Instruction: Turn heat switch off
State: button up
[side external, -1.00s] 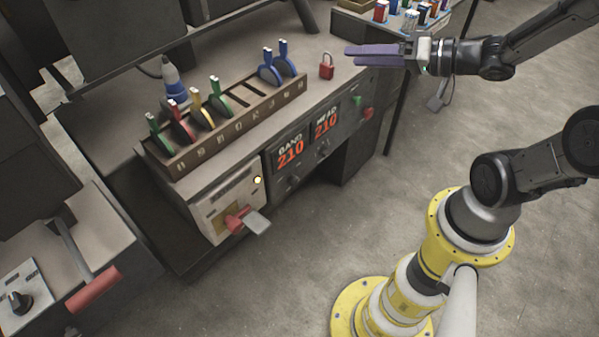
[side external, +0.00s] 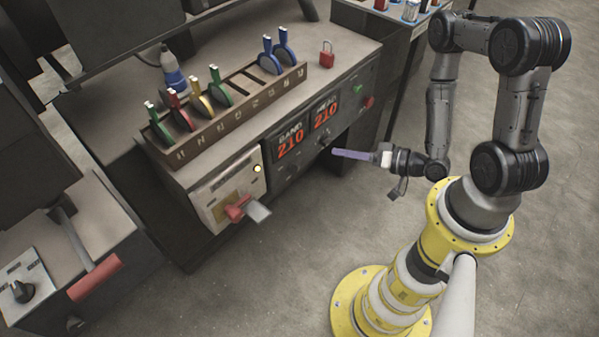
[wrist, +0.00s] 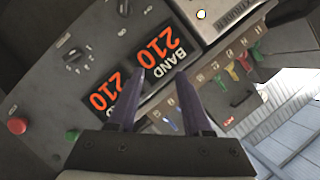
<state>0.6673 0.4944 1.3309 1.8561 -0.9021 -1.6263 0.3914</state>
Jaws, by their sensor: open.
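The machine's front panel carries two orange 210 displays, with a dark knob near each. One knob (side external: 324,141) is below the right-hand display, and it also shows in the wrist view (wrist: 73,58). The other knob (wrist: 122,8) is by the BAND display (wrist: 160,52). I cannot read a heat label on either knob. My gripper (side external: 335,153) points at the panel from the right, close to the right-hand knob. In the wrist view my gripper (wrist: 159,73) is open and empty, its purple fingers pointing toward the BAND display.
A red-handled lever (side external: 237,208) juts from the panel's left end. Green (side external: 358,89) and red (side external: 369,102) buttons are at the right end. Open floor lies in front.

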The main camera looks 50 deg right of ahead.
send_near(297, 172)
jog(key=x, duration=0.9)
dwell(0.3)
grip_shut()
